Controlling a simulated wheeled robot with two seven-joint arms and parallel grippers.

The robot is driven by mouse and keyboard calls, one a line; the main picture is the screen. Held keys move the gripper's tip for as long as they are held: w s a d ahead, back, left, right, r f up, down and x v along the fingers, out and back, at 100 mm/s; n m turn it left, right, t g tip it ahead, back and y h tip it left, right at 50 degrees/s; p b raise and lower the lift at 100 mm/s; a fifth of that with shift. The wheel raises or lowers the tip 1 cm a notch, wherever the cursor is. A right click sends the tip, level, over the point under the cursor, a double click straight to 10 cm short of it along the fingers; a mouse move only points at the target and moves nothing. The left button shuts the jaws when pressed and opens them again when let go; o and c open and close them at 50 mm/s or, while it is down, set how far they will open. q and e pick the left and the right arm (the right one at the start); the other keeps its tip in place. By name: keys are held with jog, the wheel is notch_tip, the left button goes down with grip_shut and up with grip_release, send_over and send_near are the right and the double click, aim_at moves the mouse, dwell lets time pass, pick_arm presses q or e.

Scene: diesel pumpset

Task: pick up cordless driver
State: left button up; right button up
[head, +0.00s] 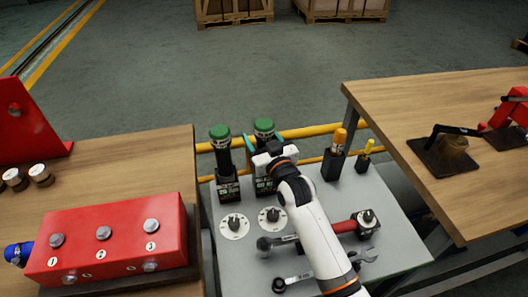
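Two dark upright tools with green caps stand in black holders at the back of the grey tray table. I take them for the cordless drivers: a left one (221,150) and a right one (264,128). My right gripper (264,141) is at the right one, with its teal-tipped fingers on either side of the body below the cap. The fingers look spread, with a gap to the tool. My white wrist hides the lower part of this tool. My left gripper is not in view.
The grey table (399,233) also holds an orange-handled tool (339,139), a yellow-handled tool (367,149), two round white discs, a red-handled hammer-like tool (343,227) and wrenches. A red block (108,237) sits on the left wooden bench. A right bench (401,105) stands beside it.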

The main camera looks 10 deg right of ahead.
grip_shut()
notch_tip(320, 180, up, 18)
jog(key=shift+r, duration=0.15)
dwell(0.9)
jog(key=c, duration=0.8)
grip_release()
jog(key=shift+c, duration=0.2)
grip_shut()
